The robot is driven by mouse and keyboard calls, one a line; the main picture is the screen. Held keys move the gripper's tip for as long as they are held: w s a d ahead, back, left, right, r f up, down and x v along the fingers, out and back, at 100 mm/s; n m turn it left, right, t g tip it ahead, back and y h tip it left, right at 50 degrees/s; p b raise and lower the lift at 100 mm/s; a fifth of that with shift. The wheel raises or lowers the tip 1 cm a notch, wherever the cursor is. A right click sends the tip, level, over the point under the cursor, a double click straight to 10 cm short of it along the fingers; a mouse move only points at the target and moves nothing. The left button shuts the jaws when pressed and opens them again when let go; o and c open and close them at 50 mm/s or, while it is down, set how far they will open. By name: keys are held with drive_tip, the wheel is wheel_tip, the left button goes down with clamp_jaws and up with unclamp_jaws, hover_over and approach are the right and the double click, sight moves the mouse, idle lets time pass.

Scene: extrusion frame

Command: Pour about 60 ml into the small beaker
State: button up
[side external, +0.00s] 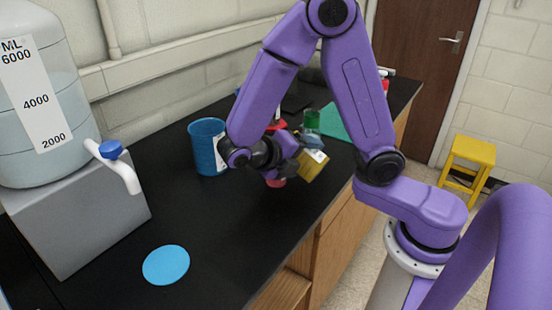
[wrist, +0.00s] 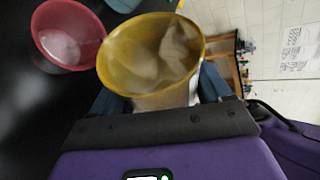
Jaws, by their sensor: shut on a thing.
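My gripper (side external: 300,158) is shut on a yellow beaker (side external: 313,166) with a white label, held tilted above the black bench. In the wrist view the yellow beaker (wrist: 135,70) sits between the jaws, its open mouth facing the camera. Pale shapes show inside it; I cannot tell its liquid level. A red beaker (wrist: 67,35) is close beside it on the left, with a pale patch at its bottom. In the side view the red beaker (side external: 275,182) is mostly hidden behind my gripper. No stream of liquid is visible.
A blue beaker (side external: 206,148) stands left of my gripper. A green beaker (side external: 312,120) and green mat (side external: 335,124) are behind. A large marked jug (side external: 85,110) with a spigot sits on a grey block (side external: 80,220). A blue disc (side external: 166,265) lies on open bench (side external: 215,225).

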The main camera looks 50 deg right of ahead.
drive_tip(key=shift+w+r+n+g, duration=0.1)
drive_tip(key=shift+r+n+g, duration=0.15)
drive_tip(key=shift+n+g, duration=0.05)
idle(0.5)
drive_tip(key=shift+w+r+n+g, duration=0.3)
drive_tip(key=shift+w, duration=0.05)
idle(0.8)
drive_tip(key=shift+s+f+m+t, duration=0.55)
drive_tip(key=shift+f+m+t, duration=0.25)
drive_tip(key=shift+t, duration=0.2)
drive_tip(key=shift+r+m+t, duration=0.4)
drive_tip(key=shift+m+t, duration=0.1)
wheel_tip(320, 180, up, 2)
drive_tip(key=shift+m+t, duration=0.5)
drive_tip(key=shift+s+f+m+t, duration=0.1)
drive_tip(key=shift+f+m+t, duration=0.2)
drive_tip(key=shift+f, duration=0.05)
drive_tip(key=shift+s+f, duration=0.1)
